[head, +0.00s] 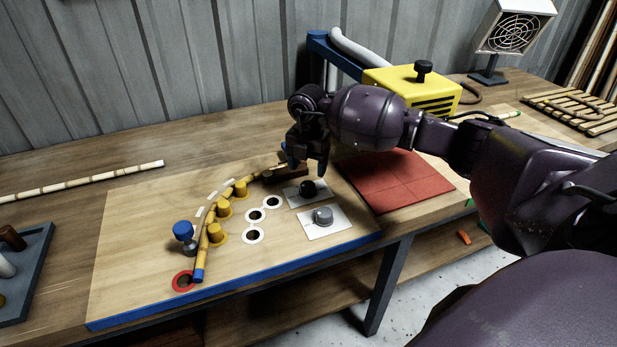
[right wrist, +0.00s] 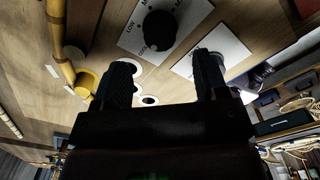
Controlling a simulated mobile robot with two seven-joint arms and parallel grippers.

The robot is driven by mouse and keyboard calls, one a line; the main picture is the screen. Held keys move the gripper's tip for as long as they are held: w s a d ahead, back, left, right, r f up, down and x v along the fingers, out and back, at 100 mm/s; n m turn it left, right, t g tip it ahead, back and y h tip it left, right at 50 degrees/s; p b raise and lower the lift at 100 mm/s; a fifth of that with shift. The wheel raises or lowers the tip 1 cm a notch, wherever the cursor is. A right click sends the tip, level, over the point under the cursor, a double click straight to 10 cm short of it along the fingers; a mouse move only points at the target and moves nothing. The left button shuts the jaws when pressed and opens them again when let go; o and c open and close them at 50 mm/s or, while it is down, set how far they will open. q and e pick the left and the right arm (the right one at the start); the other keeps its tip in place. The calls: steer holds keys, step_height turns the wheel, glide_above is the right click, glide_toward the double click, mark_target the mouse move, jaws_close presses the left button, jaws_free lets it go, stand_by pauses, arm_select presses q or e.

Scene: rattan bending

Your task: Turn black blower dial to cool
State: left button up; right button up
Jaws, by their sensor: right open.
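The black dial (head: 308,188) sits on a white plate (head: 294,200) on the wooden work board. In the right wrist view the black dial (right wrist: 160,31) shows with the printed word "LOW" on its plate, and other lettering is partly hidden. My right gripper (head: 308,166) is open and empty, pointing down close above the black dial and apart from it. In the right wrist view its two fingers (right wrist: 164,78) stand apart, with the dial beyond their tips. A grey dial (head: 323,215) sits on a second white plate in front. My left gripper is out of view.
A bent bamboo rod (head: 203,246) runs along yellow pegs (head: 215,234) on the left of the board (head: 130,265). A red mat (head: 400,183) lies to the right. A yellow box (head: 415,88) with a hose stands behind my right arm, and a fan unit (head: 511,32) stands at the back right.

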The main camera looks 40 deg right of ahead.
mark_target(308, 184)
steer(key=shift+r, duration=2.3)
